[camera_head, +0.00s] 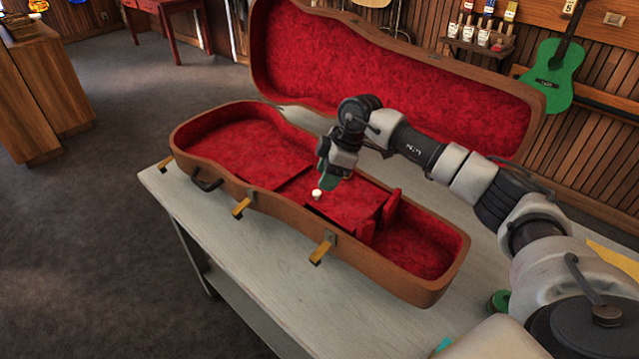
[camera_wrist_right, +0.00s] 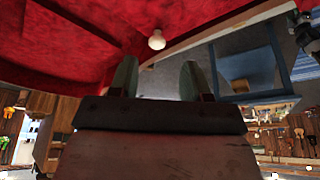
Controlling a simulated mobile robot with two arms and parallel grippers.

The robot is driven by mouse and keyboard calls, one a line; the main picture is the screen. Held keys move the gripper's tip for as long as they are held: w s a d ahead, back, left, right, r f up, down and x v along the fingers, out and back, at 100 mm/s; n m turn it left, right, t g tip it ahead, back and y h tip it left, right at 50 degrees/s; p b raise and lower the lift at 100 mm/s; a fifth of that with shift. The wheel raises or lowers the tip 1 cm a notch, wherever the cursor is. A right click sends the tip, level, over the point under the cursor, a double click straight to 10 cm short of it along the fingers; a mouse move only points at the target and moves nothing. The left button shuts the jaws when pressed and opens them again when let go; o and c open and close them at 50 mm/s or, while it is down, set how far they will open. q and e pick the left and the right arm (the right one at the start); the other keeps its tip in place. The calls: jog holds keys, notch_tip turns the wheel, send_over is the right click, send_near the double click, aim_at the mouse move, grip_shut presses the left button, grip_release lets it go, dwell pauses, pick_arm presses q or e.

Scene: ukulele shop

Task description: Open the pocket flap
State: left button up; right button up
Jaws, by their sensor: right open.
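An open brown case (camera_head: 290,222) with red lining lies on the table. The pocket flap (camera_head: 350,208), a flat red panel with a small white knob (camera_head: 316,194), lies across the case's middle; it looks closed. My right gripper (camera_head: 329,183) is open just above and beside the knob, its fingers pointing down. In the right wrist view, the knob (camera_wrist_right: 156,40) lies just beyond and between the two spread fingertips (camera_wrist_right: 157,72), apart from them. Nothing is between the fingers. The right arm covers part of the case. My left gripper is not in view.
The raised case lid (camera_head: 400,75) stands behind my right arm. Red pocket walls (camera_head: 389,208) stand to the right of the flap. Metal latches (camera_head: 321,250) stick out along the near side. The pale table (camera_head: 225,235) is bare in front of the case.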

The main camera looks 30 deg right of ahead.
aim_at(317, 192)
jog(key=x, duration=0.3)
jog(key=shift+w+d+f, duration=0.1)
jog(key=shift+w+d, duration=0.05)
jog(key=shift+w, duration=0.1)
jog(key=shift+x, duration=0.8)
jog(key=shift+c, duration=0.2)
jog(key=c, duration=0.5)
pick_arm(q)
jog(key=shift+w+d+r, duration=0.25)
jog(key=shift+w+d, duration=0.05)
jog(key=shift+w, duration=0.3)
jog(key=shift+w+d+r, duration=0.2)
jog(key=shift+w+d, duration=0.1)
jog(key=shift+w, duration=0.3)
pick_arm(e)
grip_shut()
